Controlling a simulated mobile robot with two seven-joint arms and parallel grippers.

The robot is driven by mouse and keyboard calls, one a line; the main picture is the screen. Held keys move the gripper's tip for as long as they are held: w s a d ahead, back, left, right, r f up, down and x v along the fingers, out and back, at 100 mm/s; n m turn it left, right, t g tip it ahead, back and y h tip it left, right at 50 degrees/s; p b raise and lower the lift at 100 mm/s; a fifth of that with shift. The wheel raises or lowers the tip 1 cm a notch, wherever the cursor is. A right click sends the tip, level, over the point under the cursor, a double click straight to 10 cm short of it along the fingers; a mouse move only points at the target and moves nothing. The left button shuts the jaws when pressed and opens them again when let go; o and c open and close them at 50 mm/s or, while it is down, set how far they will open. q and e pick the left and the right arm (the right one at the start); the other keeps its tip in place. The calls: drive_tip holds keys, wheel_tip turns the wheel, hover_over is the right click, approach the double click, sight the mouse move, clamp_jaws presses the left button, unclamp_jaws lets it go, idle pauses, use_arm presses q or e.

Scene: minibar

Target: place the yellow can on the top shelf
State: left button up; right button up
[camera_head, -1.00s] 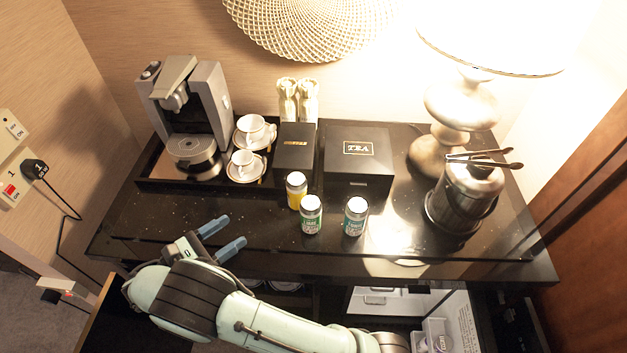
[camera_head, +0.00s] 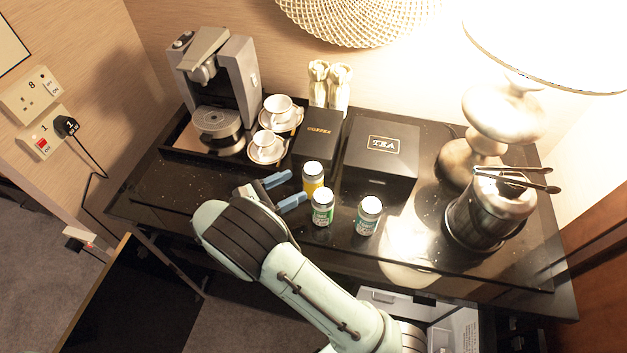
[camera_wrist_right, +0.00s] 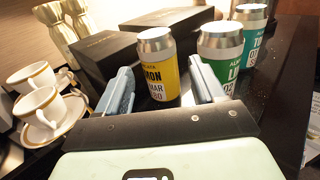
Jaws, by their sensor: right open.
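The yellow can (camera_head: 313,177) stands upright on the dark counter with a silver lid, in front of the black boxes. In the right wrist view the yellow can (camera_wrist_right: 157,66) stands ahead, between the lines of my two blue fingers. My right gripper (camera_head: 284,190) is open and empty, just left of the can, its fingers pointing towards it. The same gripper also shows in the right wrist view (camera_wrist_right: 158,88). I cannot tell whether the fingertips reach beside the can. My left gripper is not in view. No top shelf can be made out clearly; an open cabinet space shows below the counter.
A green can (camera_head: 322,207) and a teal can (camera_head: 368,216) stand close to the right. Behind are a coffee box (camera_head: 317,136), a tea box (camera_head: 381,160) and cups on a tray. An ice bucket (camera_head: 488,212) with tongs stands right. The counter's left front is clear.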

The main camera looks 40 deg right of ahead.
sight(304, 179)
drive_tip(key=d, duration=0.5)
drive_tip(key=shift+s+d, duration=0.1)
drive_tip(key=shift+d, duration=0.3)
drive_tip(key=shift+a+r, duration=0.1)
drive_tip(key=c, duration=1.1)
